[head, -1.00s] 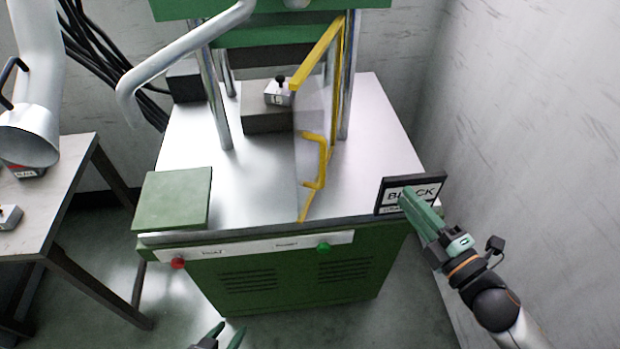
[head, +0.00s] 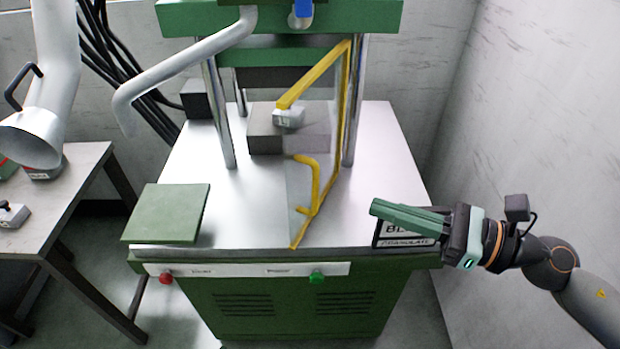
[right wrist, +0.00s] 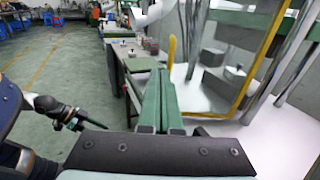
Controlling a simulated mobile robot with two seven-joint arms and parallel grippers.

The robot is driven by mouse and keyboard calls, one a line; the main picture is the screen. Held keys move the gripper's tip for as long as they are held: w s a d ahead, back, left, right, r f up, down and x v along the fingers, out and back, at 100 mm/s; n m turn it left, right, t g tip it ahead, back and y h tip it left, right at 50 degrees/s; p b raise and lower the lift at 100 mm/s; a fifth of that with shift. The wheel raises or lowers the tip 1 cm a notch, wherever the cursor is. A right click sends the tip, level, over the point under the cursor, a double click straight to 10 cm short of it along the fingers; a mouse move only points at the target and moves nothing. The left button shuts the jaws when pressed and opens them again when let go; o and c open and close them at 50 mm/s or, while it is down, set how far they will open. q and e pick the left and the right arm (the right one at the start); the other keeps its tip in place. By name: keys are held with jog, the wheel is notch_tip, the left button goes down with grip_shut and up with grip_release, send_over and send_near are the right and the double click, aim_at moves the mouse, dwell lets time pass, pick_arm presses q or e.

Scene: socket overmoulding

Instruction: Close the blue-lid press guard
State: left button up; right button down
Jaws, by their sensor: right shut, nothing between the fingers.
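The press guard (head: 341,120) is a clear panel with a yellow frame. It stands open, swung out toward me from the press's right post. Its yellow handle (head: 315,185) faces the front. A blue part (head: 303,9) shows at the top of the press (head: 190,18). My right gripper (head: 375,208) is shut and empty, pointing left in front of the black sign at the front right corner, apart from the guard. In the right wrist view, its closed fingers (right wrist: 160,85) lie left of the guard frame (right wrist: 250,85). An arm at that view's left looks like my left; its gripper (right wrist: 98,123) is unclear.
A mould block (head: 265,135) with a small grey piece (head: 288,117) sits under the press. A green plate (head: 167,212) lies at the front left. Red (head: 166,278) and green (head: 316,277) buttons are on the front. A side table (head: 60,215) stands left; a wall is right.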

aim_at(289, 178)
jog(key=p+x, duration=0.5)
jog(key=x, duration=0.6)
jog(key=shift+w+a+r+p, duration=0.2)
jog(key=shift+a+p, duration=0.1)
jog(key=shift+p, duration=0.1)
jog(key=shift+w+a+f, duration=0.2)
jog(key=shift+a, duration=0.25)
pick_arm(q)
jog(key=r, duration=0.3)
jog(key=s+a+r, duration=0.1)
jog(key=r, duration=0.1)
jog(key=shift+r, duration=0.15)
jog(key=shift+w, duration=0.1)
